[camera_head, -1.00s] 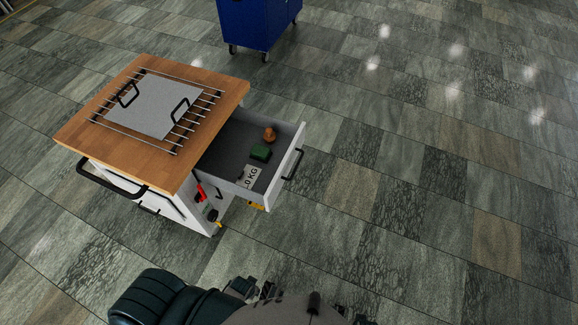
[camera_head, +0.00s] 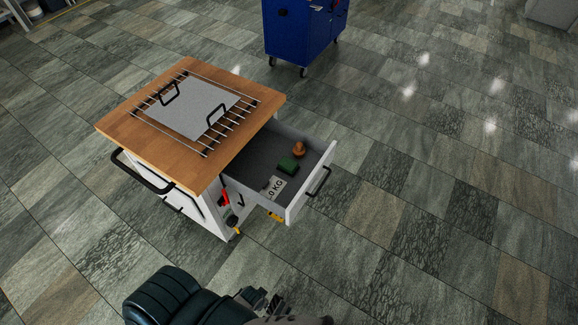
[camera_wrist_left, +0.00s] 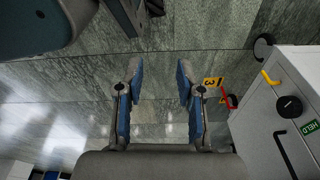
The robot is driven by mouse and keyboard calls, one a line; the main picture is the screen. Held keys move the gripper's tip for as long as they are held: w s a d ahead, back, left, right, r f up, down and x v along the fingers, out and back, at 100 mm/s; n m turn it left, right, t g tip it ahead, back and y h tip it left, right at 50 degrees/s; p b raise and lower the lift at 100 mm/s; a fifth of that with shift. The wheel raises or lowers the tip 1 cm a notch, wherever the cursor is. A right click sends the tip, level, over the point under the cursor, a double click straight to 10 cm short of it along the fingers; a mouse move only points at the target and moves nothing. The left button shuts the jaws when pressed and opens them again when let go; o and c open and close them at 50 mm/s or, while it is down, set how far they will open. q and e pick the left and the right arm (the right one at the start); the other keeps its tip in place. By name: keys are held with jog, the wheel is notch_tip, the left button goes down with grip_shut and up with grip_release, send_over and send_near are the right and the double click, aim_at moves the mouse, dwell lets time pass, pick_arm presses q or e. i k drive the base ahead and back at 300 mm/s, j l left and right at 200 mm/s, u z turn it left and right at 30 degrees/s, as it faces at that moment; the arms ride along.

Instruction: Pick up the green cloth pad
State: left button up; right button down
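The green cloth pad (camera_head: 288,165) lies in the open drawer (camera_head: 256,166) of a white cart, between a small orange-brown object and a white label reading "0 KG". My left gripper (camera_wrist_left: 160,78) shows in the left wrist view with its two blue-padded fingers apart and nothing between them, over the floor. The cart's side is to its right in that view. The pad is not visible in the wrist view. In the head view a dark arm of mine is at the bottom edge, well short of the drawer. My right gripper cannot be made out.
The cart's wooden top (camera_head: 130,125) holds a wire rack with a grey handled plate (camera_head: 195,108). The orange-brown object (camera_head: 299,149) and the label (camera_head: 274,187) share the drawer. A blue wheeled cabinet (camera_head: 300,35) stands behind. Floor to the right is clear.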

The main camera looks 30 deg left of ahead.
aim_at(288, 166)
jog(key=i+l+u, duration=0.2)
jog(key=l, duration=0.3)
jog(key=l+u, duration=0.2)
jog(key=l, duration=0.3)
jog(key=i+l+u, duration=0.2)
jog(key=l, duration=0.35)
